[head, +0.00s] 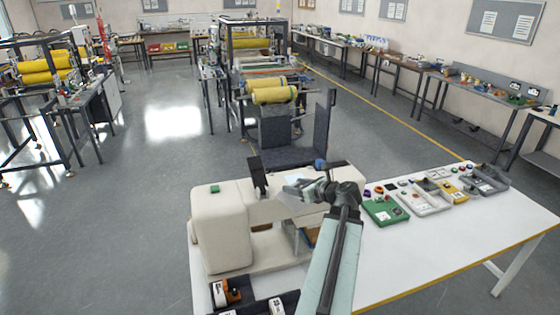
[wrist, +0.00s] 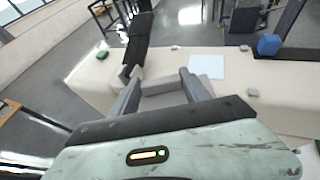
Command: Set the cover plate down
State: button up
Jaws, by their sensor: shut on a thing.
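My gripper (wrist: 160,85) reaches over the top of the cream sewing-machine-shaped body (head: 225,215). In the wrist view its two grey fingers are shut on a flat grey plate (wrist: 165,101), which I take to be the cover plate. It is held close above the cream top (wrist: 95,72); whether it touches is hard to tell. A pale bluish rectangle (wrist: 207,66) lies on the top just beyond the fingers.
A black upright bracket (wrist: 138,45) stands just left of the fingers, and a blue knob (wrist: 268,45) at the far right. Small grey studs (wrist: 252,92) and a green button (wrist: 102,55) sit on the top. Parts trays (head: 384,210) stand on the white table (head: 450,245).

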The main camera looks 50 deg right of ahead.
jog(key=shift+w+a+r, duration=0.1)
jog(key=shift+w+r, duration=0.15)
jog(key=shift+w, duration=0.3)
jog(key=b, duration=0.2)
send_over(292, 177)
jog(key=shift+s+a+f, duration=0.15)
jog(key=shift+a+f, duration=0.15)
jog(key=shift+f, duration=0.45)
jog(key=f+b, duration=0.3)
jog(key=f, duration=0.1)
jog(key=shift+d+b, duration=0.25)
jog(key=shift+b, duration=0.1)
jog(key=shift+r, duration=0.25)
jog(key=shift+f, duration=0.1)
jog(key=o, duration=1.2)
jog(key=shift+f, duration=0.15)
jog(key=o, duration=0.4)
jog(key=shift+o, duration=0.2)
